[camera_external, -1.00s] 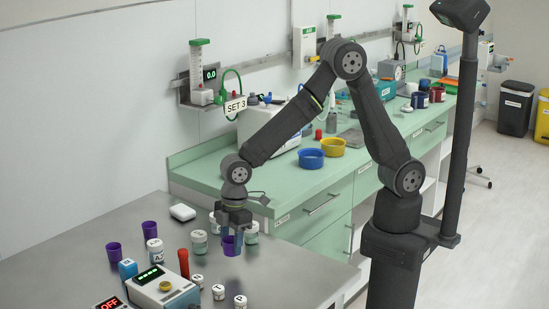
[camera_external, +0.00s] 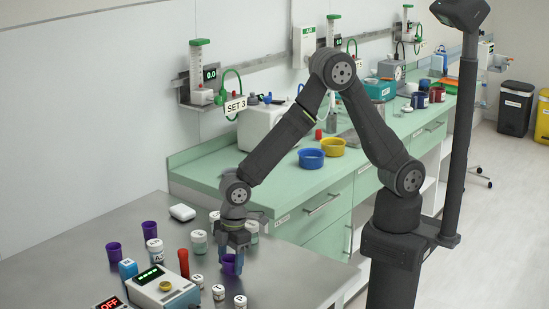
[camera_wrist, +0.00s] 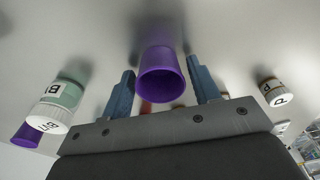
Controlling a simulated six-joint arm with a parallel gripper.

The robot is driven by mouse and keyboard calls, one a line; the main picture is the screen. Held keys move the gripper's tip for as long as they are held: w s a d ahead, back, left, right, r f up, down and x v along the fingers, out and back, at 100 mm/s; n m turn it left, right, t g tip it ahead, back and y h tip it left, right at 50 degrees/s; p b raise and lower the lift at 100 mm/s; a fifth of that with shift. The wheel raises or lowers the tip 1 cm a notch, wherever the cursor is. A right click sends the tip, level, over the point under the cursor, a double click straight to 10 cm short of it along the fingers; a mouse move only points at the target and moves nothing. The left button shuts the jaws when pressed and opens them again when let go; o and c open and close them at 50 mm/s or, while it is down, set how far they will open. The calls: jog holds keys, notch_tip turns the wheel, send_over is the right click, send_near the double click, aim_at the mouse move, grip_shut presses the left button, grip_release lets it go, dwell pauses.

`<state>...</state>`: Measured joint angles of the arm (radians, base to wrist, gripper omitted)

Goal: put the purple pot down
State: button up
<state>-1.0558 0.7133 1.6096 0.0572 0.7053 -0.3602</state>
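The purple pot (camera_external: 229,265) stands upright on the grey metal table (camera_external: 290,270), as far as I can tell. My gripper (camera_external: 233,258) points down over it, with one finger on each side. In the wrist view the pot (camera_wrist: 162,75) shows its open rim between the two blue fingers of my gripper (camera_wrist: 160,78). Narrow gaps show between the pot and the fingers, so the gripper looks open around it. The pot's base is partly hidden behind its rim in the wrist view.
Two other purple pots (camera_external: 149,230) (camera_external: 114,254) stand at the left. White-lidded jars (camera_external: 198,241) stand close to the gripper, and small labelled jars (camera_external: 218,292) are in front. The table's right side is clear.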

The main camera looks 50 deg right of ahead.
jog(key=shift+o, duration=0.4)
jog(key=shift+r, duration=0.1)
jog(key=shift+o, duration=0.4)
notch_tip(320, 180, up, 17)
jog(key=d, duration=0.1)
jog(key=shift+s+d+r, duration=0.15)
jog(key=shift+s, duration=0.15)
jog(key=shift+h, duration=0.7)
jog(key=f, duration=0.4)
jog(key=a+f, duration=0.1)
jog(key=f, duration=0.3)
jog(key=w+f, duration=0.1)
jog(key=f, duration=0.3)
jog(key=shift+a+f, duration=0.1)
jog(key=shift+a, duration=0.1)
jog(key=shift+s+f, duration=0.2)
jog(key=shift+f, duration=2.45)
jog(key=c, duration=1.1)
